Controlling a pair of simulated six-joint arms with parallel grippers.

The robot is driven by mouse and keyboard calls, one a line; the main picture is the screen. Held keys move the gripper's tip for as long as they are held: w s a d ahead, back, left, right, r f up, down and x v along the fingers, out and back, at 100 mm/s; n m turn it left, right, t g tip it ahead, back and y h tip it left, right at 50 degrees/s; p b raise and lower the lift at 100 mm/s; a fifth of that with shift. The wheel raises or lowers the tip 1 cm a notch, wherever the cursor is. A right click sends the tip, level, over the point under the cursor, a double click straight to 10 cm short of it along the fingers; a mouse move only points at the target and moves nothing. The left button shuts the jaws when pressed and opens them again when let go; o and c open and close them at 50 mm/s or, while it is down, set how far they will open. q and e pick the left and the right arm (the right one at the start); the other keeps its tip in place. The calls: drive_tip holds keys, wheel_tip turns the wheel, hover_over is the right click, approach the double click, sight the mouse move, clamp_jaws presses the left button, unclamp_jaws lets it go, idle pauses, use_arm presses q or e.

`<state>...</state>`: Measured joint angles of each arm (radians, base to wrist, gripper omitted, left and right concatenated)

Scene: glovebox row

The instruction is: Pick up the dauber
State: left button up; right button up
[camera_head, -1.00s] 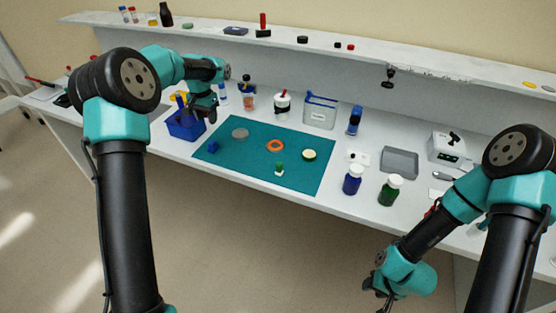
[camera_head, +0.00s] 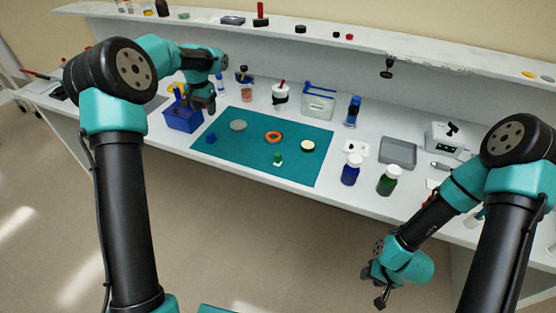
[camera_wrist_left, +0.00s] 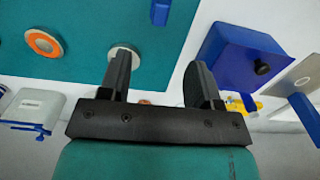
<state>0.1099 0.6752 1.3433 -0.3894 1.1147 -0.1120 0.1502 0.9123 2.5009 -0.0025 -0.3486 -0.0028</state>
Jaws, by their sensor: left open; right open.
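I cannot tell for sure which thing is the dauber. A small green piece with a white base (camera_head: 277,159) stands near the front of the teal mat (camera_head: 240,158) and may be it. My left gripper (camera_head: 206,105) is open and empty, above the table between the blue bin (camera_head: 181,120) and the mat. In the left wrist view its fingers (camera_wrist_left: 160,72) are apart, with a grey disc (camera_wrist_left: 124,50) partly behind one finger. My right gripper (camera_head: 379,298) is open, low in front of the table, away from the mat.
An orange ring (camera_head: 273,137), a cream disc (camera_head: 307,146) and a blue block (camera_head: 210,138) lie on the mat. Behind it stand a white jar (camera_head: 280,98) and a grey caddy (camera_head: 318,104). Blue (camera_head: 350,171) and green (camera_head: 387,182) bottles stand to its right.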

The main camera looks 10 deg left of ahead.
use_arm(q)
drive_tip(key=m+t+y, duration=0.1)
drive_tip(key=m+y, duration=0.3)
drive_tip(key=m, duration=1.5)
approach(277, 155)
drive_tip(key=v, duration=0.5)
drive_tip(key=shift+d+r, duration=0.1)
drive_tip(key=shift+d, duration=0.2)
drive_tip(key=x, duration=1.2)
drive_tip(key=shift+a, duration=0.25)
